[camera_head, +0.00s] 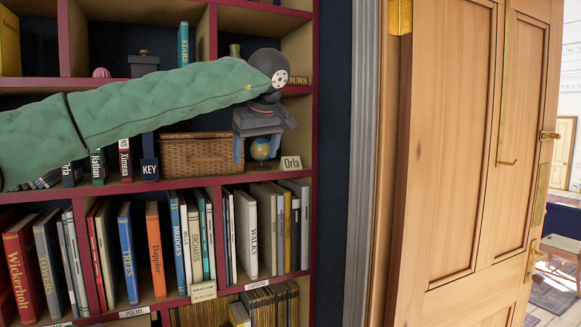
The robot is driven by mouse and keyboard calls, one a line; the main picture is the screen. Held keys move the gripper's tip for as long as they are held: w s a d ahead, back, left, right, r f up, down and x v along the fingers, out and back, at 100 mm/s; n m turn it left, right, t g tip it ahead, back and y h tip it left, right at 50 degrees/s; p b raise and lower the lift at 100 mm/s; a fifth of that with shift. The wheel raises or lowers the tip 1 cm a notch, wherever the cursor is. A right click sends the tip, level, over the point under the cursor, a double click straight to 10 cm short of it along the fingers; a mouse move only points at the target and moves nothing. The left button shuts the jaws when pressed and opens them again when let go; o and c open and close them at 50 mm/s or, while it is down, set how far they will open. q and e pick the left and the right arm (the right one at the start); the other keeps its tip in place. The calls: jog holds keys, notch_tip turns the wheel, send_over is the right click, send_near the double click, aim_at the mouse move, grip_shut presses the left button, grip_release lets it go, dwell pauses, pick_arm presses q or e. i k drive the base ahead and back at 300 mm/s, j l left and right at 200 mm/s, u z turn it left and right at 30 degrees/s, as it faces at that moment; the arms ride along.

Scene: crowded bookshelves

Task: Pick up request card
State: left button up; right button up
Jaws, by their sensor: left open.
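A small white card reading "Orla" (291,163) stands tilted at the right end of the middle shelf; I cannot tell for sure that it is the request card. My left gripper (256,152) hangs from the green-sleeved arm just left of this card, with its fingers apart and pointing down. A small globe (260,149) shows between the fingers; I cannot tell whether they touch it. The fingers are not on the card. My right gripper is not in view.
Books such as the white "WALKS" (246,235) fill the shelf below. A wooden door (455,160) stands open at the right. My arm covers part of the upper shelves.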

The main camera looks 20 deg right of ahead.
aim_at(287, 162)
jog(key=i+l, duration=0.35)
jog(key=l, duration=0.15)
jog(key=i+l, duration=0.35)
jog(key=l, duration=0.2)
